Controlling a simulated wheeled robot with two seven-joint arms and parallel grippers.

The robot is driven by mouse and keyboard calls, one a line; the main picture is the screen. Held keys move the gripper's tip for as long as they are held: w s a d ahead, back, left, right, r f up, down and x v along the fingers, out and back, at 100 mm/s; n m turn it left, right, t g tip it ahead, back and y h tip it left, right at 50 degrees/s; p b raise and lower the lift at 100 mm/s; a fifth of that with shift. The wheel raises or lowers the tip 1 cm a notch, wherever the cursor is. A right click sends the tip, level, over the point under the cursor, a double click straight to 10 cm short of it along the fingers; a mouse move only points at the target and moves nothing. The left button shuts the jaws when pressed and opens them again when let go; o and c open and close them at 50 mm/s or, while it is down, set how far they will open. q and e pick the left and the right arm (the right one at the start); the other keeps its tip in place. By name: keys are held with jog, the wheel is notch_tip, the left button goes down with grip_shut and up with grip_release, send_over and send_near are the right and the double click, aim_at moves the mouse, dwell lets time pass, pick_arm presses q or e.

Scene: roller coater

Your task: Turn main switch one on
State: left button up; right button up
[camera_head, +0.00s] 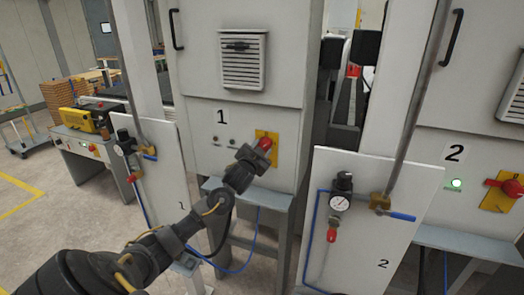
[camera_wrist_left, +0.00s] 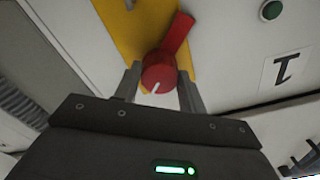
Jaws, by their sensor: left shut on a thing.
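Main switch one is a red rotary handle (camera_head: 265,144) on a yellow plate (camera_head: 272,136), on the lower front of the grey cabinet marked 1 (camera_head: 205,118). My left gripper (camera_head: 254,154) reaches it from the lower left. In the left wrist view, the red knob (camera_wrist_left: 159,72) sits between the two fingers of my left gripper (camera_wrist_left: 159,88), which are shut on it. Its handle points up and to the right in that view. A dark green lamp (camera_wrist_left: 271,10), which looks unlit, is beside the plate. My right gripper is not in view.
Cabinet 2 (camera_head: 470,120) at right has a lit green lamp (camera_head: 456,184) and its own red switch (camera_head: 507,188). Panels with gauges and blue-handled valves stand in front: panel 1 (camera_head: 160,180) left, panel 2 (camera_head: 350,240) right. A blue hose hangs below cabinet 1.

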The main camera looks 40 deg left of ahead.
pick_arm(q)
jog(key=m+b, duration=0.2)
jog(key=m, duration=0.6)
jog(key=shift+m, duration=0.4)
dwell(0.4)
jog(key=o, duration=1)
